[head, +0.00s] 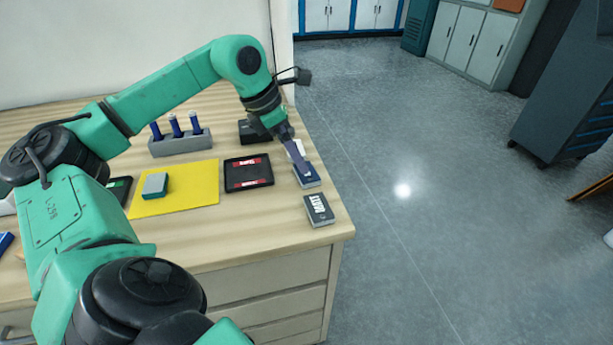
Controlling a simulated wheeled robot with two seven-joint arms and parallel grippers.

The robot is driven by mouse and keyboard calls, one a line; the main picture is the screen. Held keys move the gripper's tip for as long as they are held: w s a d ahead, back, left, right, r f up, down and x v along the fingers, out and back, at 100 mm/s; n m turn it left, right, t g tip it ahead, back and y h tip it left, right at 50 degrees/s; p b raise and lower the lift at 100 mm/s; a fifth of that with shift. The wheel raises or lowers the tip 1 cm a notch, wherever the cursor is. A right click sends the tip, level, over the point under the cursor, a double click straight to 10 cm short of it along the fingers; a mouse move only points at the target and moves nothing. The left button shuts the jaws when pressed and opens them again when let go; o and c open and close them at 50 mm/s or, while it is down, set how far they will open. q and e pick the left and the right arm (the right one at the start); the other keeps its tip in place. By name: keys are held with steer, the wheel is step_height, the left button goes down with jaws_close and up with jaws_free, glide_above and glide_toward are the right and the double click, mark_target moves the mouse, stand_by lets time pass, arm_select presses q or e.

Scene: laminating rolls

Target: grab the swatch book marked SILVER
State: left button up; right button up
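My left gripper (299,166) reaches down over the right edge of the table, at a dark blue swatch book (310,182). Its fingers cover part of that book, and I cannot tell whether they touch it or how far apart they are. A white piece (296,147) shows just behind the fingers, partly hidden. A dark grey swatch book (318,210) lies nearer the table's front right corner; its white lettering looks like MATTE. I can read no SILVER label; the blue book's marking is hidden or too small. My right gripper is not in view.
A black tray with red labels (248,173) lies left of the books. A yellow mat (205,187) bears a grey-teal block (155,185). Behind stand a grey rack (180,145) with blue sticks and a black box (249,131). The table's (270,230) right edge is close to the books.

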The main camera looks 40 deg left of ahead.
arm_select(q)
steer(key=p+x, duration=0.1)
steer(key=x, duration=0.5)
steer(key=shift+w+r, duration=0.1)
steer(key=c, duration=1)
steer(key=shift+r, duration=0.15)
